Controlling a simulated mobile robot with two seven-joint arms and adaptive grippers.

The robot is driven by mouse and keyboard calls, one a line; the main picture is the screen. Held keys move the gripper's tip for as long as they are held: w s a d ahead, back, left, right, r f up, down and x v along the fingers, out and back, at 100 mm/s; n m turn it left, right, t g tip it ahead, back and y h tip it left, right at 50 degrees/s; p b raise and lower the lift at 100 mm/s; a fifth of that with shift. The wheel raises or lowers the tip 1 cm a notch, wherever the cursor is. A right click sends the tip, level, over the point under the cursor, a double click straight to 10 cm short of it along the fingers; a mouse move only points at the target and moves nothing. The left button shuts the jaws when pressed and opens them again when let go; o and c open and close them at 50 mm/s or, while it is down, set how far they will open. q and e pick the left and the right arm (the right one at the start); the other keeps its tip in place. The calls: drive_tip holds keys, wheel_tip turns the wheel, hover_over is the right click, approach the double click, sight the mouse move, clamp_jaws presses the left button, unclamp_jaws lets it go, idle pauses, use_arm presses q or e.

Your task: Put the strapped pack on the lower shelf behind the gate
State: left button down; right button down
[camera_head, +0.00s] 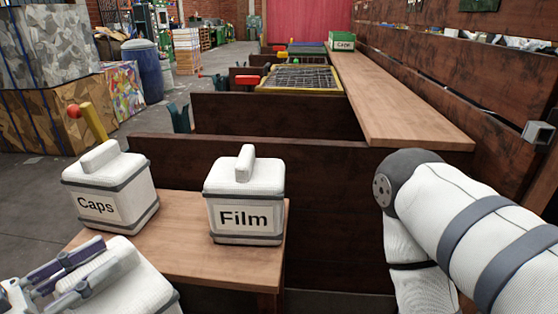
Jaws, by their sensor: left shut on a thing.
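Three white packs with grey straps and top handles are in view. The pack labelled Caps (112,190) stands upright on a small wooden table (230,268), at its left. The pack labelled Film (245,200) stands upright on the same table, right of Caps. A third pack (140,285) is at the lower left, cut by the frame edge, with no label in sight. My left gripper (75,276) is shut on this pack's handle. I cannot tell whether its base touches anything. My right arm (445,215) is at the right; its gripper is out of view. I cannot make out a gate for certain.
Dark wooden panels (270,115) stand behind the table. A long bare wooden shelf (400,95) runs back along the right wall, with a green-and-white box (342,41) at its far end. A yellow-framed grid (300,79) lies beyond the panels. Cardboard blocks (45,120) stand left.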

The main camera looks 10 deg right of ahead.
sight(101, 293)
use_arm(q)
drive_tip(key=f, duration=0.1)
drive_tip(key=s+f+g, duration=0.1)
drive_tip(key=shift+s+a+f+m+h, duration=0.15)
drive_tip(key=shift+s+f+m+h, duration=0.15)
drive_tip(key=shift+m+h, duration=0.1)
drive_tip(key=shift+s+d, duration=0.15)
drive_tip(key=shift+d, duration=0.15)
